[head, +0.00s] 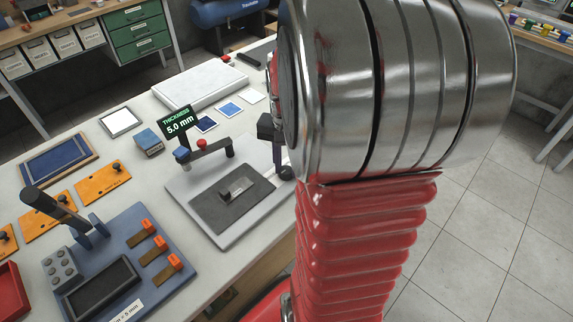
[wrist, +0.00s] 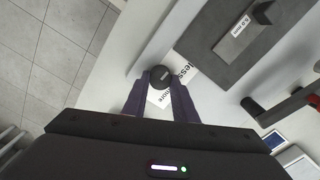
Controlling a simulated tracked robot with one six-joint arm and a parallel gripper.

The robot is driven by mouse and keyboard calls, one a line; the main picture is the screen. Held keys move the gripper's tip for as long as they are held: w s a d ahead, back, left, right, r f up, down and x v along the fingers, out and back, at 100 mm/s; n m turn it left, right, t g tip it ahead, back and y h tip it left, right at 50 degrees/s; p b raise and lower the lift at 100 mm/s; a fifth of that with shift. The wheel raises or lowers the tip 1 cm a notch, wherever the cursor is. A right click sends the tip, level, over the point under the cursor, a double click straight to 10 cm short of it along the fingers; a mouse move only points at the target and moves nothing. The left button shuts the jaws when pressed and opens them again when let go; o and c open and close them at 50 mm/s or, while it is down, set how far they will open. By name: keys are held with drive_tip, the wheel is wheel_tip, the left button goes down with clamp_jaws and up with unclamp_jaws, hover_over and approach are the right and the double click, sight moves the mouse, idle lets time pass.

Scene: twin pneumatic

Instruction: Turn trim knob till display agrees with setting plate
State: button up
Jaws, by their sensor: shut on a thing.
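The trim knob (wrist: 160,76) is a small round dark knob in the wrist view. It stands over a white label (wrist: 186,70) with "less" and "more" printed on it, partly hidden. My gripper (wrist: 160,84) is shut on the knob, one finger on each side. The display (head: 179,121) stands upright in the head view and reads "THICKNESS 5.0 mm". The setting plate (wrist: 240,25) shows a small light label on a grey block in the wrist view; it seems to read 5.0 mm, but the digits are too small to be sure. Its block (head: 237,187) sits on a dark pad in the head view.
A dark arm with a red knob (head: 182,155) stands behind the pad. A blue fixture (head: 180,245) with orange clamps, orange plates (head: 103,182) and a white slab (head: 200,84) share the bench. Bare floor (wrist: 50,50) lies beyond the bench edge.

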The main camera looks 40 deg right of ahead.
sight(287, 168)
drive_tip(key=o, duration=1)
drive_tip(key=shift+o, duration=0.2)
wheel_tip(287, 168, up, 14)
drive_tip(key=shift+f, duration=0.15)
idle(0.5)
